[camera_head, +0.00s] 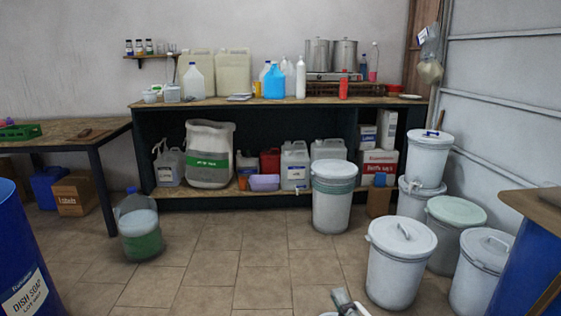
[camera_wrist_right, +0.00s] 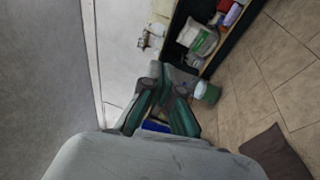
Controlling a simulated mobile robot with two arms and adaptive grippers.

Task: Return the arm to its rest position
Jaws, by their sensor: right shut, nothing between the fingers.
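My right gripper (camera_head: 342,298) shows at the bottom edge of the head view, low over the tiled floor and left of a white lidded drum (camera_head: 400,264). Only its tip end shows there; the rest of the arm is cut off by the frame. In the right wrist view the gripper's dark green-grey fingers (camera_wrist_right: 162,72) come together at the tips, with nothing held between them. My left gripper does not show in either view.
A blue dish soap drum (camera_head: 22,262) stands at the left edge. Several white drums stand at the right, near a blue counter (camera_head: 515,262). A long shelf bench (camera_head: 270,102) with containers lines the back wall. The middle floor (camera_head: 225,262) is clear.

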